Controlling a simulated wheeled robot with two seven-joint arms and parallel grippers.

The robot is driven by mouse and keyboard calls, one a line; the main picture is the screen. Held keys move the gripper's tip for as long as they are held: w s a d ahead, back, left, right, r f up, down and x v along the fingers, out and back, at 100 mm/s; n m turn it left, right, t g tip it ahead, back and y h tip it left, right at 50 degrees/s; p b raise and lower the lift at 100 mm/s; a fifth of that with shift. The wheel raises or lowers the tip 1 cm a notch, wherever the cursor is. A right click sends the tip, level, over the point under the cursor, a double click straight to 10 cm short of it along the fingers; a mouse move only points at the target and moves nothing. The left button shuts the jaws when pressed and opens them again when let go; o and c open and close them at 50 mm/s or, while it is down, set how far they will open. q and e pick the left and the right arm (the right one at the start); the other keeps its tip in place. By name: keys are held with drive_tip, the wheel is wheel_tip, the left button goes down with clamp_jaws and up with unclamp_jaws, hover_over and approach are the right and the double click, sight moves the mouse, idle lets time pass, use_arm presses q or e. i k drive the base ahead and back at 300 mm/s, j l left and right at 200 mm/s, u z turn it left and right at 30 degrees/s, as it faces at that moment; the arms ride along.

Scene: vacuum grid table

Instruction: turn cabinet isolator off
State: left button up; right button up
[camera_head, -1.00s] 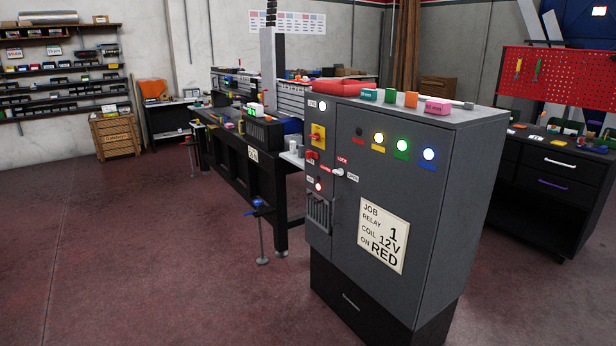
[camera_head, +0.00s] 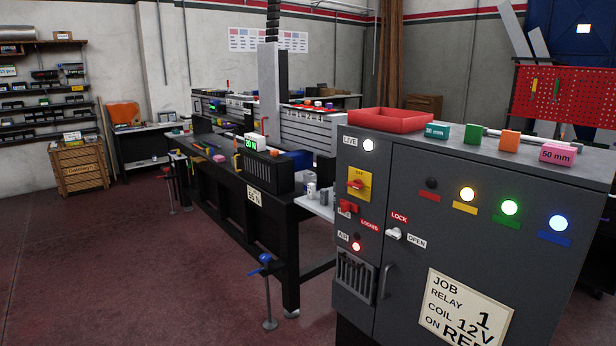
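The grey cabinet (camera_head: 480,240) stands close on the right. Its isolator (camera_head: 358,184) is a red rotary handle on a yellow plate, high on the narrow left panel. Small lettering shows on the plate; the handle looks roughly horizontal. Above it the white LIVE lamp (camera_head: 368,145) is lit. Below it are a red part (camera_head: 348,207) by a LOCKED label and a lit red lamp (camera_head: 356,246). The white door latch (camera_head: 394,234) sits between LOCK and OPEN labels. Neither of my grippers is in view.
A red tray (camera_head: 391,121) and several coloured blocks, one pink (camera_head: 558,153), lie on the cabinet top. A long black workbench (camera_head: 230,195) stands behind and left. A blue-topped stand (camera_head: 267,290) is on the floor before it. The red floor (camera_head: 120,270) at left is clear.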

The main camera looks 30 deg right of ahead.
sight(357, 184)
drive_tip(key=i+z, duration=0.25)
drive_tip(key=i, duration=0.25)
drive_tip(key=i+j+z, duration=0.25)
drive_tip(key=i, duration=0.2)
drive_tip(key=i+j+z, duration=0.25)
drive_tip(key=i, duration=0.2)
drive_tip(key=i+j+z, duration=0.3)
drive_tip(key=i+j, duration=0.05)
drive_tip(key=i, duration=0.1)
